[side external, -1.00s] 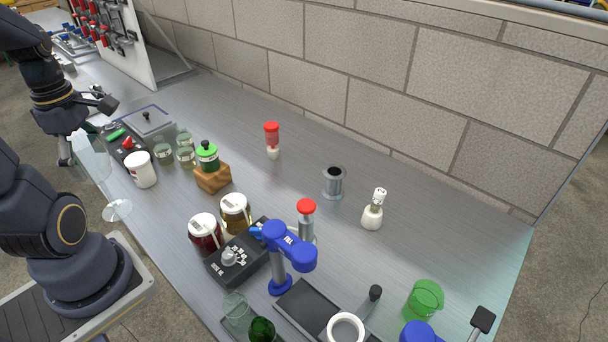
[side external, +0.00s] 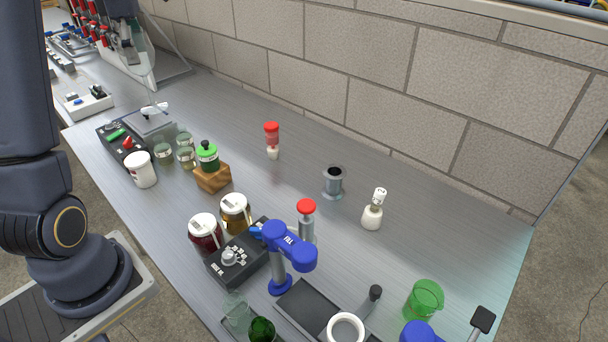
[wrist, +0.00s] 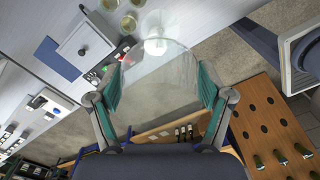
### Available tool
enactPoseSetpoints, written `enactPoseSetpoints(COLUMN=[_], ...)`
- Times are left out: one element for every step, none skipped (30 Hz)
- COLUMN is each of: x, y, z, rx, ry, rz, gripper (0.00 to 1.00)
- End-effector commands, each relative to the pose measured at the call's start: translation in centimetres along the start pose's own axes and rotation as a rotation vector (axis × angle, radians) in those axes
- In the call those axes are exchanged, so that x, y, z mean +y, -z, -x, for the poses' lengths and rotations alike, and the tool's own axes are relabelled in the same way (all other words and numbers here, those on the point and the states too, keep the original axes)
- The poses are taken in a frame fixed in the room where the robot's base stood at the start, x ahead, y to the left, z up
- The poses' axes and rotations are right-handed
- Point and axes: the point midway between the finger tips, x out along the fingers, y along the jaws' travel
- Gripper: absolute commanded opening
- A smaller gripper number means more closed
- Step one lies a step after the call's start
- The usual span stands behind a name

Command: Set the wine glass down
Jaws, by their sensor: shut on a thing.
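The clear wine glass (wrist: 160,88) is between the two teal finger pads of my gripper (wrist: 161,80) in the wrist view, and the gripper is shut on its bowl. In the side view, my gripper (side external: 127,45) is high at the top left. The glass looks roughly upright there. The bowl is faint against the background, and I cannot tell the gap between foot and surface.
The grey plate with a knob (wrist: 84,48) shows in the wrist view.

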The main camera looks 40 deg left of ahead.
Motion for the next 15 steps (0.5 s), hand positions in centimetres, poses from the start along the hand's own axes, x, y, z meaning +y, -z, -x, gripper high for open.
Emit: enactPoseSetpoints(x=[1.9, 2.9, 4.2, 5.0, 5.8, 6.6, 7.1, 7.6, 8.0, 8.2, 8.3, 8.3, 8.3, 8.1, 7.9], y=[-2.2, -3.4, -5.1, -6.4, -7.8, -9.5, -10.8, -11.9, -13.2, -14.1, -14.8, -15.6, -16.0, -16.3, -16.6], z=[-0.7, -1.1, -1.8, -2.4, -3.1, -4.2, -5.1, -6.0, -7.2, -8.1, -9.0, -10.1, -10.9, -11.6, -12.4], rx=[0.001, 0.001, 0.002, 0.002, 0.002, 0.002, 0.002, 0.001, 0.001, 0.002, 0.002, 0.001, 0.002, 0.002, 0.002], ry=[0.004, 0.003, 0.004, 0.004, 0.004, 0.005, 0.005, 0.004, 0.004, 0.004, 0.004, 0.003, 0.003, 0.004, 0.003], rz=[-0.017, -0.027, -0.040, -0.052, -0.064, -0.082, -0.097, -0.111, -0.131, -0.143, -0.156, -0.168, -0.176, -0.183, -0.190], gripper=[0.40, 0.40, 0.40, 0.40, 0.40, 0.40, 0.40, 0.40, 0.40, 0.40, 0.40, 0.40, 0.40, 0.40, 0.40])
